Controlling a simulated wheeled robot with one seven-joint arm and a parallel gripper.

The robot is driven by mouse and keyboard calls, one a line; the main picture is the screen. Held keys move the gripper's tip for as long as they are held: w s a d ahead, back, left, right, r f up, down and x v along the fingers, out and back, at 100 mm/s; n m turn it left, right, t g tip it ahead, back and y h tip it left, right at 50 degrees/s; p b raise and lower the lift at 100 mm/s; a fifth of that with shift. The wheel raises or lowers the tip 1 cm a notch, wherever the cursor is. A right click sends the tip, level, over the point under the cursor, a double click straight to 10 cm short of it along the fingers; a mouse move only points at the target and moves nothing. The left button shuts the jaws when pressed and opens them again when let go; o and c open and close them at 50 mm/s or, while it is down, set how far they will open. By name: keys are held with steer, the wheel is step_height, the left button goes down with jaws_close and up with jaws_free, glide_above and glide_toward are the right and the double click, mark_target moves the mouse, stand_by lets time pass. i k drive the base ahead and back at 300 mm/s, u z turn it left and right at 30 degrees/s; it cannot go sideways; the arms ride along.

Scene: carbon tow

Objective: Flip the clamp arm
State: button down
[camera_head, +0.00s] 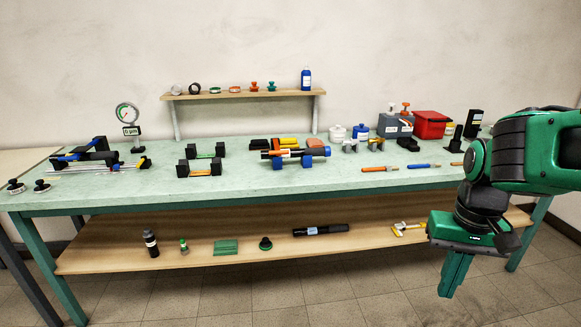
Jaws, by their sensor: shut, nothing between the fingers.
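My gripper (447,291) hangs in front of the table's right end, fingers pointing down, shut and empty. It touches nothing that I can see. I cannot tell for certain which part is the clamp arm. A black fixture with a blue bar (80,153) stands at the table's far left. Two pairs of black blocks stand right of it, one with a green bar (205,155) and one with a yellow-orange bar (201,173). A blue and black tool with an orange end (301,153) rests on blue supports near the middle. My gripper is well right of all these.
The green-topped table (340,182) has a lower shelf (190,262) with a bottle, a green pad and a black tube. A dial gauge (126,116) stands at the back left. Grey and red boxes (431,124) stand at the back right. The table's front middle is clear.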

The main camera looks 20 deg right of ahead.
mark_target(277, 146)
steer(key=z, duration=0.85)
steer(key=i, duration=1.2)
steer(key=u, duration=0.15)
